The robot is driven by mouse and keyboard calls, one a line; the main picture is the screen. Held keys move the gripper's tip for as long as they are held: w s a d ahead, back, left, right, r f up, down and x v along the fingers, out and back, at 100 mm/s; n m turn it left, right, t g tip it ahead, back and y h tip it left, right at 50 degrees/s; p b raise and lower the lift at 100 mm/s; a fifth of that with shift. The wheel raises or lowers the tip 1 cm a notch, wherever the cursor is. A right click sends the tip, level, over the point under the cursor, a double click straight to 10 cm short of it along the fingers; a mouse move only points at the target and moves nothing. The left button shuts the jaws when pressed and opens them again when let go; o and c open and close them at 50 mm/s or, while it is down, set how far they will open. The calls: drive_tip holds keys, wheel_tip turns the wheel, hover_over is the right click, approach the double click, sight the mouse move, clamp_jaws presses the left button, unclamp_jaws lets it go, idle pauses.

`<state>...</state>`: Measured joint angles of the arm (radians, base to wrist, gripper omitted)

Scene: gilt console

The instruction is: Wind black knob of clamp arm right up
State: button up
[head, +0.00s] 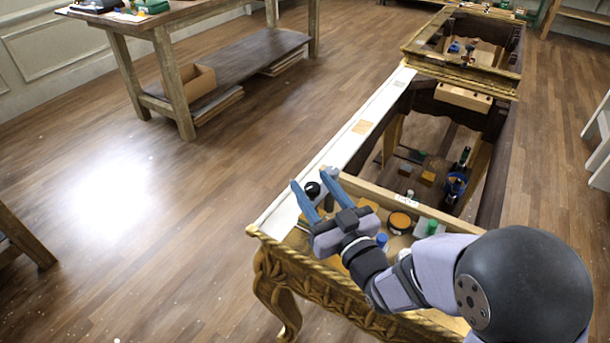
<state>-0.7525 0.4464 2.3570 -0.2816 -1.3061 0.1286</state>
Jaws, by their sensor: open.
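My gripper (309,180) reaches over the near left corner of the gilt console (340,285). Its two blue fingers are spread apart and point away from me. A small round black knob (312,189) shows between the fingers. It is close to them, but I cannot tell whether either finger touches it. The clamp arm that would carry the knob is not clear from here; my gripper hides the area just below.
Small items lie on the console right of my gripper: a round orange-topped tin (399,221), a green-capped item (432,227) and a blue-capped one (381,239). A blue and black tool (456,186) stands in the open frame.

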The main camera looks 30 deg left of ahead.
sight(309, 183)
drive_tip(key=shift+s+d+f+h, duration=0.1)
drive_tip(key=shift+d+f+h, duration=0.25)
drive_tip(key=shift+f, duration=0.25)
drive_tip(key=shift+d+f+h, duration=0.25)
drive_tip(key=shift+d+f, duration=0.1)
drive_tip(key=shift+f, duration=0.25)
drive_tip(key=shift+p+x, duration=0.85)
drive_tip(key=shift+x, duration=2.8)
drive_tip(key=c, duration=1.1)
